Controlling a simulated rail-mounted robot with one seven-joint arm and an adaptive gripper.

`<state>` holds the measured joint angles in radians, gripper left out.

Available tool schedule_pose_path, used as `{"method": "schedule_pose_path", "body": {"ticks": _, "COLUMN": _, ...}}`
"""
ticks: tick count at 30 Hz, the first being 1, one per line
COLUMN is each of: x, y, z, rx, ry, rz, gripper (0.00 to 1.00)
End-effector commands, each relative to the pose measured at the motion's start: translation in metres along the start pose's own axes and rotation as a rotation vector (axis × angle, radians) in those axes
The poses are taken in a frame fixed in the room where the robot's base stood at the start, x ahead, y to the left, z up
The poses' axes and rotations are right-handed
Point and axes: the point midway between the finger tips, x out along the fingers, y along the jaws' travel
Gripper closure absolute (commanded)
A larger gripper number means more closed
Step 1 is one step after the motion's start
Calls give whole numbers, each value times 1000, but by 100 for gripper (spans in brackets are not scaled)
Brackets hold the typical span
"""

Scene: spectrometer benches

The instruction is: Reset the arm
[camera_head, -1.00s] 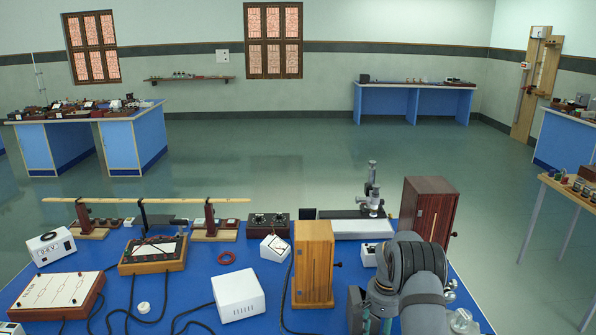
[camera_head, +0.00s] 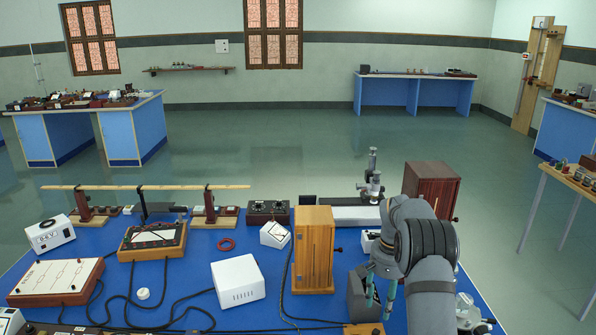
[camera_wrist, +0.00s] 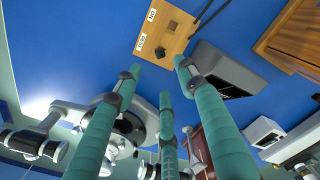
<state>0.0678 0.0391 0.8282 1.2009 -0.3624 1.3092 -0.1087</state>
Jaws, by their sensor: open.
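My gripper (camera_head: 380,293) hangs at the end of my arm above the right part of the blue bench (camera_head: 190,290). Its teal fingers are spread apart with nothing between them. They also show in the wrist view (camera_wrist: 160,86), pointing toward the blue bench top. Beyond the fingertips there is a small wooden switch block (camera_wrist: 166,28) with labels and a black knob. A dark grey box (camera_wrist: 235,75) lies to its right. In the head view, the dark grey box (camera_head: 358,300) is partly hidden by the fingers, and I cannot tell the gap between them.
A light wooden cabinet (camera_head: 313,250) stands left of my gripper, and a dark wooden cabinet (camera_head: 432,185) stands behind my arm. A white box (camera_head: 238,280), several meters and black cables cover the left of the bench. A microscope-like instrument (camera_head: 372,185) stands at the back. Open floor lies beyond.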

Motion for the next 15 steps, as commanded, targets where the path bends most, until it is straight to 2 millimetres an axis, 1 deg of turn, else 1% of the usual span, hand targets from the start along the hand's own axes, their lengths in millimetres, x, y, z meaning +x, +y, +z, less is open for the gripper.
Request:
{"method": "schedule_pose_path", "body": {"ticks": 1, "x": -12, "y": 0, "z": -2, "rx": 1, "ry": 6, "rz": -1, "gripper": 60}}
{"method": "schedule_pose_path", "body": {"ticks": 2, "x": -18, "y": 0, "z": -1, "rx": 1, "ry": 5, "rz": -1, "gripper": 60}}
{"method": "schedule_pose_path", "body": {"ticks": 6, "x": 16, "y": 0, "z": 2, "rx": -1, "ry": -8, "rz": 3, "gripper": 60}}
{"method": "schedule_pose_path", "body": {"ticks": 15, "x": 82, "y": 0, "z": 1, "rx": -1, "ry": -5, "rz": 2, "gripper": 60}}
